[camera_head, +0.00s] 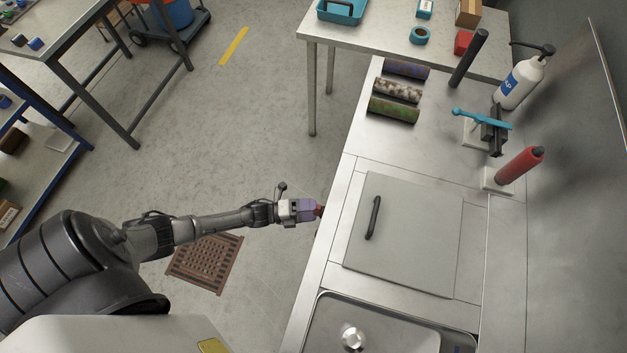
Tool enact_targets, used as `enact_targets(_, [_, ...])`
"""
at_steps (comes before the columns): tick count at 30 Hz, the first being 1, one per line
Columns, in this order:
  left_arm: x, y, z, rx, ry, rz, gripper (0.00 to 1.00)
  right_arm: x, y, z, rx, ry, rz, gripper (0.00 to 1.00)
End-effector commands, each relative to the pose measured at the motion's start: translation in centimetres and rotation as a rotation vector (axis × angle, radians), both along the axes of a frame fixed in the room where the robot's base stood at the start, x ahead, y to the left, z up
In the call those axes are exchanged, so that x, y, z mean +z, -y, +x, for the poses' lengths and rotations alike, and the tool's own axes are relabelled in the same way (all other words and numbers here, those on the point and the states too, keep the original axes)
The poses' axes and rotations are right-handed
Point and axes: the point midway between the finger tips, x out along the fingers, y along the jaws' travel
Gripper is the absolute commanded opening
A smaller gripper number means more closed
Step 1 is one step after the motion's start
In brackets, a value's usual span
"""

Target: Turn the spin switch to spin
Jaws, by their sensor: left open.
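My left gripper (308,210) reaches in from the left and is at the front edge of the steel counter (337,215). Its jaws are open. A small dark red piece (319,211) shows right at the fingertips, against the counter's front; it may be the spin switch, but its shape and setting are too small to tell. I cannot tell whether the fingers touch it. My right gripper is not in view.
A grey lid (415,240) with a dark handle (373,217) lies in the counter beyond the gripper. A sink (400,330) is nearer. A floor drain (205,262) lies below the arm.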

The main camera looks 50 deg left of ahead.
Motion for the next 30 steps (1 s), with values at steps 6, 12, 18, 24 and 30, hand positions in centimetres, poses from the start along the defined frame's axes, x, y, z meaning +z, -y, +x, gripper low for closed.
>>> enact_targets(6, [0.01,0.74,0.93,0.0,0.0,0.0,0.96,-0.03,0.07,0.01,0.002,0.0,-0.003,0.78])
enact_targets(12, [-0.01,0.85,1.03,0.0,0.0,0.0,0.96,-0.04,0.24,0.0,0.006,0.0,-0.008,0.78])
enact_targets(18, [0.0,0.83,1.02,0.0,0.0,0.0,0.89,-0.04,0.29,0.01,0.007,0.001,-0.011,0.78])
enact_targets(24, [0.0,0.83,1.02,0.0,0.0,0.0,0.7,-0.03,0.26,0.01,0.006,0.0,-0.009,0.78])
enact_targets(30, [0.0,0.82,1.01,0.0,0.0,0.0,0.51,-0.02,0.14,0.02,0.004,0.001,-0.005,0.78])
